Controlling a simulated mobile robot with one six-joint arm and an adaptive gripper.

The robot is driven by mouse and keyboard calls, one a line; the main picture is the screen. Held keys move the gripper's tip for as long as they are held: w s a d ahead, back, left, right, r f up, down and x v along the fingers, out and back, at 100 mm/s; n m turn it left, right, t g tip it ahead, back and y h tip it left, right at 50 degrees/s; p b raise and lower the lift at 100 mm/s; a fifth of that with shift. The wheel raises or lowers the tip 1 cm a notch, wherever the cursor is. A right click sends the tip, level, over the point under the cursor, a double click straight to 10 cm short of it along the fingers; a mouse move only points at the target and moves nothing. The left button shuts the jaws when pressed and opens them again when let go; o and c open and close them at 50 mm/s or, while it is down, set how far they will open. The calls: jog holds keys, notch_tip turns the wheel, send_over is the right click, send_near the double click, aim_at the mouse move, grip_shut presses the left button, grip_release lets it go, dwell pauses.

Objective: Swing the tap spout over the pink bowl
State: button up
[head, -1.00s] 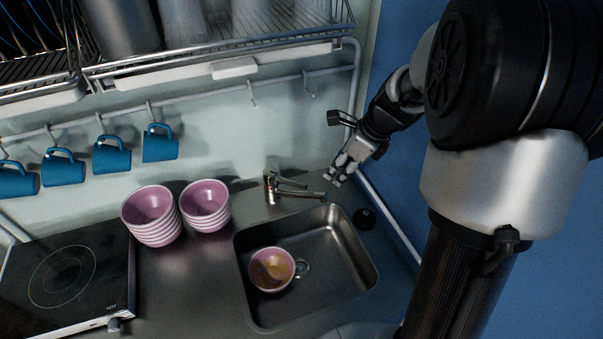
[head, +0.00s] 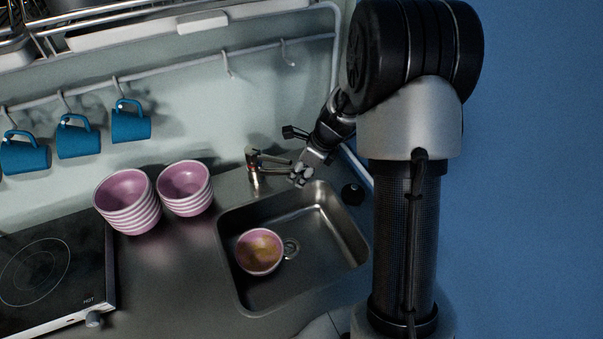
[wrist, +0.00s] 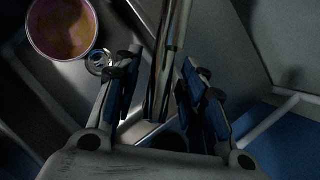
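The chrome tap (head: 253,170) stands behind the sink, its spout (head: 278,171) pointing right over the sink's back edge. The pink bowl (head: 259,250), stained brownish inside, sits in the left part of the sink, in front of the tap, beside the drain. It also shows at the upper left of the wrist view (wrist: 62,28). My gripper (head: 299,175) is at the spout's free end. In the wrist view, my gripper (wrist: 160,78) is open, with the spout (wrist: 170,45) running between its fingers and gaps on both sides. Contact cannot be told.
The steel sink (head: 345,240) is otherwise empty. Two stacks of pink bowls (head: 130,205) (head: 186,190) stand on the counter left of the tap. A hob (head: 55,270) is at the far left. Blue mugs (head: 78,137) hang from a rail on the back wall.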

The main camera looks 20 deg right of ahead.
jog(key=shift+c, duration=0.5)
grip_shut()
dwell(0.3)
